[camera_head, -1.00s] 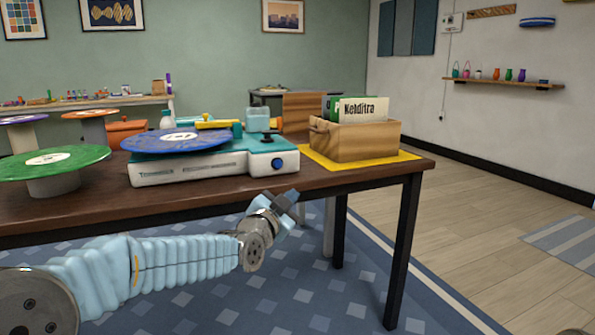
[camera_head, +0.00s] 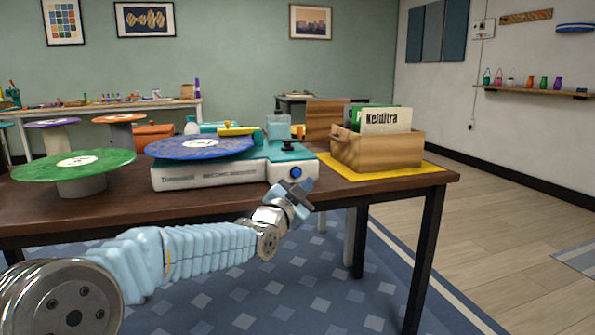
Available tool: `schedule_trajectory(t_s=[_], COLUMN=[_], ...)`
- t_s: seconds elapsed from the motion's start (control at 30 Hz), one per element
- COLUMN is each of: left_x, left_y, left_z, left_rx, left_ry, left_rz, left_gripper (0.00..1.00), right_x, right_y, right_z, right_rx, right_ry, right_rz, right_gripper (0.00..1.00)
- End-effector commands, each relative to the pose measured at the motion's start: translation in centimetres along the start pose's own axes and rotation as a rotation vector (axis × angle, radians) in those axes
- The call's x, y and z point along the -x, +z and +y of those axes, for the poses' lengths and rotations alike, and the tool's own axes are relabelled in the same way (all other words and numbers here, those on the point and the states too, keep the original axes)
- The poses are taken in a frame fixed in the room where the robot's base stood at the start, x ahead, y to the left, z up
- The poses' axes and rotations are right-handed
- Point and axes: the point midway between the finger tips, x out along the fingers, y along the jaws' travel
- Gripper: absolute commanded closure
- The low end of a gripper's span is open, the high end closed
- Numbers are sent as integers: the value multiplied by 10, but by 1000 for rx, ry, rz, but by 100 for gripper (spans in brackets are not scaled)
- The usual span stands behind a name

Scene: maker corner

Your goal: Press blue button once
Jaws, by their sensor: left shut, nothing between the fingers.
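The blue button (camera_head: 296,172) is a small round knob on the right end of the front face of a white and teal record player (camera_head: 215,175). A blue record (camera_head: 200,147) lies on top of the player. My left gripper (camera_head: 304,186) is shut and empty. In the picture its fingertips are just below the blue button, close to it. I cannot tell whether they touch it. My right gripper is not in view.
The player stands on a dark wooden table (camera_head: 130,207). A wooden crate (camera_head: 375,152) of record sleeves sits on a yellow mat (camera_head: 420,175) to the right. A green record (camera_head: 75,165) rests on a grey stand at the left.

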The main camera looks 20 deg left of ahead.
Motion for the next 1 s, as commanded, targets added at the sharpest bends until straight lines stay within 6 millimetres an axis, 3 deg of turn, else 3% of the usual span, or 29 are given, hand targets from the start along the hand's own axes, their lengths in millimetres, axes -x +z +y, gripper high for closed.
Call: schedule_trajectory(t_s=[0.03, 0.17, 0.5, 1.0], left_x=[-7, -18, -35, -35], left_y=[-1, 10, 24, 25], left_z=[-8, -16, -25, -26], left_rx=[-2, -1, 0, 0], left_ry=[0, 1, 1, 1], left_rz=[-3, -3, 1, 1], left_gripper=[100, 100, 100, 100], right_x=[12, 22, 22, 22], right_y=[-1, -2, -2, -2], right_z=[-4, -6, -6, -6], right_rx=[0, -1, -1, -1], right_ry=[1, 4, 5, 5], right_rz=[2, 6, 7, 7], right_gripper=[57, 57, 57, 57])
